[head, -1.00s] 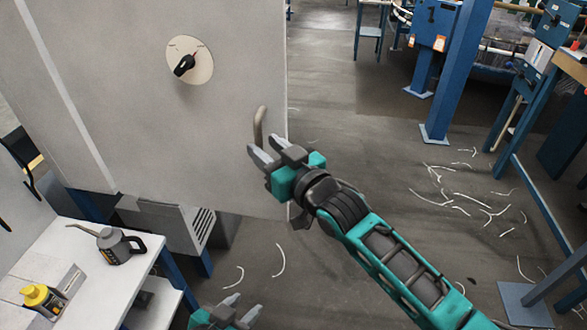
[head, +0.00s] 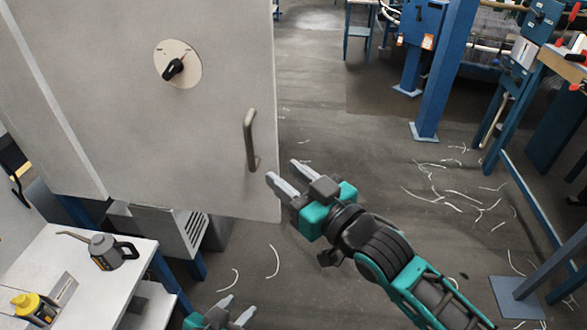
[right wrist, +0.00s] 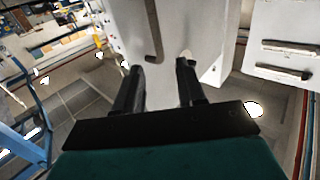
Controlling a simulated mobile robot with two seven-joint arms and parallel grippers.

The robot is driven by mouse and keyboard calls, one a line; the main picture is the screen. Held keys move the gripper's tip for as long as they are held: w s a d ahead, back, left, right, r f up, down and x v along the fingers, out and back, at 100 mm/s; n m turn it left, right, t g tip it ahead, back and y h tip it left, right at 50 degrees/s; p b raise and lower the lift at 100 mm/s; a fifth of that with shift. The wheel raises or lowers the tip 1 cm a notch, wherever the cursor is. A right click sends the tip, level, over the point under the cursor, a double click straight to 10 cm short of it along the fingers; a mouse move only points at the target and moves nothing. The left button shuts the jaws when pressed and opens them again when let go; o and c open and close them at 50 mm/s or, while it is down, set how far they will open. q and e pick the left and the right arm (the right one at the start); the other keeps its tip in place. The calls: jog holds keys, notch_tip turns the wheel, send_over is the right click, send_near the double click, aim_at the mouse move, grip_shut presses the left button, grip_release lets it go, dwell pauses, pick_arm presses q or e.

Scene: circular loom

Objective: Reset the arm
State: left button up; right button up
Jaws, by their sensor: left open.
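My right gripper (head: 283,174) is open and empty, with its two fingers apart. It is just below and to the right of the grey bar handle (head: 250,140) on the large grey cabinet door (head: 215,145), and clear of the handle. In the right wrist view the handle (right wrist: 152,32) shows beyond the open fingers (right wrist: 157,75). My left gripper (head: 236,307) is at the bottom edge of the head view, open, with nothing seen between its fingers. Most of my left arm is out of view.
A black knob on a round plate (head: 177,64) is on the door. Blue posts (head: 447,65) stand at right. White thread scraps lie on the open floor.

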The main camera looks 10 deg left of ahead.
jog(key=s+d+f+m+h, duration=0.2)
jog(key=s+d+f+h, duration=0.2)
jog(key=d+f, duration=0.4)
jog(key=s+d+f+m+h, duration=0.3)
jog(key=s+d+f+h, duration=0.1)
jog(key=d+f, duration=0.4)
jog(key=s+d+f+m+h, duration=0.3)
jog(key=s+d+f, duration=0.3)
jog(key=d, duration=0.5)
notch_tip(320, 180, down, 2)
jog(key=shift+s+d+f+h, duration=0.15)
jog(key=shift+s+d+h, duration=0.15)
jog(key=shift+h, duration=0.3)
